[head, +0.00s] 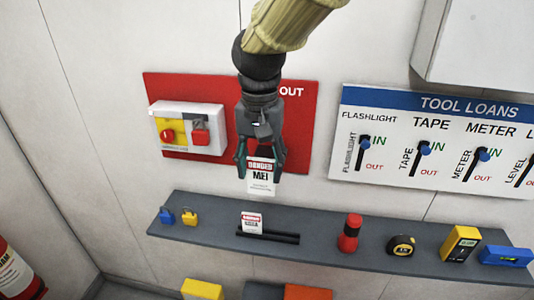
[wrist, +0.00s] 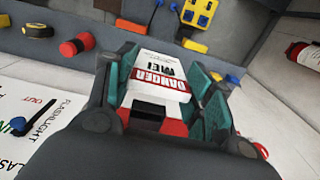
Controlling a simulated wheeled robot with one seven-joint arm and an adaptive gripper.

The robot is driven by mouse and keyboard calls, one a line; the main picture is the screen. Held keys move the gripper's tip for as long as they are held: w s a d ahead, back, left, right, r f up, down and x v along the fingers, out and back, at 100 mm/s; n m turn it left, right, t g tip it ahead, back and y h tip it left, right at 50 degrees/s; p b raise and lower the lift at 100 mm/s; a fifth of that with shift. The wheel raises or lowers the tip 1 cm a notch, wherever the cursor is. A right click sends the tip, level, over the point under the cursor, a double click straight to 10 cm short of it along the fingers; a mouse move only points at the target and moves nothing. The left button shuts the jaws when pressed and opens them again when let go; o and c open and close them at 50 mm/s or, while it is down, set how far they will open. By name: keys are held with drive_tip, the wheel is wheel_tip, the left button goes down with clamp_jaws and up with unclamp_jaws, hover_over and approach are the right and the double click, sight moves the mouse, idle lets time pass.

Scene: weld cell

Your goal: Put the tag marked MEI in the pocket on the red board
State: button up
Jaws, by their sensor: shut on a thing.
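The tag marked MEI (head: 261,178) is white with a red DANGER band, and it hangs upright below my gripper (head: 261,164). My gripper is shut on it, with the green-lined fingers at its two sides. The tag also shows between the fingers in the wrist view (wrist: 160,82). The red board (head: 300,130) is on the wall behind my gripper, with OUT readable at its top right. My arm and gripper cover the middle of the board, and I cannot make out a pocket there. The tag is at the board's lower edge, above the shelf.
A grey shelf (head: 320,251) runs below the board. It holds another tag (head: 252,223) in a black slotted rack, blue and yellow padlocks (head: 190,216), a red cylinder (head: 349,233), a tape measure (head: 401,245) and a yellow meter (head: 461,244). A switch box (head: 188,128) sticks out at the board's left. A tool board (head: 430,150) hangs right.

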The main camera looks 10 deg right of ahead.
drive_tip(key=w+d+f+p, duration=0.1)
drive_tip(key=w, duration=0.4)
drive_tip(key=w+d+f+p, duration=0.1)
drive_tip(key=w+d+p, duration=0.1)
drive_tip(key=w, duration=0.3)
drive_tip(key=w+d+f+p, duration=0.1)
drive_tip(key=w+f, duration=0.1)
drive_tip(key=w, duration=0.3)
drive_tip(key=shift+d, duration=0.3)
drive_tip(key=shift+w+f+p, duration=0.1)
drive_tip(key=shift+f+p, duration=0.25)
drive_tip(key=shift+f, duration=0.2)
drive_tip(key=shift+f, duration=0.1)
drive_tip(key=o, duration=0.9)
drive_tip(key=shift+f, duration=0.1)
